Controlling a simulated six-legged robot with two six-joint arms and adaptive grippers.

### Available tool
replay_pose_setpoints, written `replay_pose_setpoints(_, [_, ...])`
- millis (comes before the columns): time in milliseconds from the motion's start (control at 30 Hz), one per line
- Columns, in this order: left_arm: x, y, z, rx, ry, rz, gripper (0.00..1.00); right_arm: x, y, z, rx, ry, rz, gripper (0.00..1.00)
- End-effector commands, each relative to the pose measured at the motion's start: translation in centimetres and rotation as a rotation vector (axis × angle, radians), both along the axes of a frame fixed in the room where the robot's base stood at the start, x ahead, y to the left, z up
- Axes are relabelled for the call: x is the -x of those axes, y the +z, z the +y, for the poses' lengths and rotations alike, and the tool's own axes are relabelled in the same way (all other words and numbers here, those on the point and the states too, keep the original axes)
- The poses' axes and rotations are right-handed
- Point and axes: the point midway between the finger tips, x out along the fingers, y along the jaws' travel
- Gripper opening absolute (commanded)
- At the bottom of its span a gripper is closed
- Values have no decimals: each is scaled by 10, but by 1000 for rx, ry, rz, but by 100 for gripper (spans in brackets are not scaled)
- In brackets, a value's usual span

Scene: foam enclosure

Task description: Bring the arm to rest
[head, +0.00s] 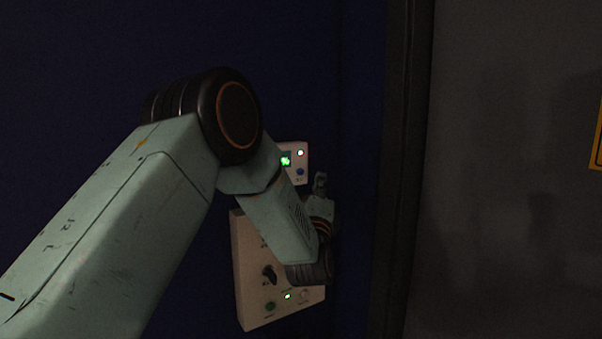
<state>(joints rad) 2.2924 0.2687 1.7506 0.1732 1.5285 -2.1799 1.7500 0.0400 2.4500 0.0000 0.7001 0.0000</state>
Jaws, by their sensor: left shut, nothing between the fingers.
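My left arm comes in from the left and reaches toward a dark blue wall. My left gripper (320,180) is small and dark at the end of the arm, pointing up, and it is shut and empty. It is in front of the wall, right of a small white box; whether it touches anything cannot be told. My right gripper is not in view.
A dark vertical frame (405,130) and a grey panel (510,150) stand to the right.

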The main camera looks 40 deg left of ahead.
Motion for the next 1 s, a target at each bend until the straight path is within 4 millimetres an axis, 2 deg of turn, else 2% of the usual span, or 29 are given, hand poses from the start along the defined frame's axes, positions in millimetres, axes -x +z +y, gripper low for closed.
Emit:
replay_pose_setpoints(733, [0,0,0,13,-7,-7,0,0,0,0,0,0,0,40])
replay_pose_setpoints(867, [-3,-5,0,128,-67,-41,0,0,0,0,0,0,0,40])
replay_pose_setpoints(1000, [-8,-29,-7,387,-195,-55,0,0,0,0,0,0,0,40])
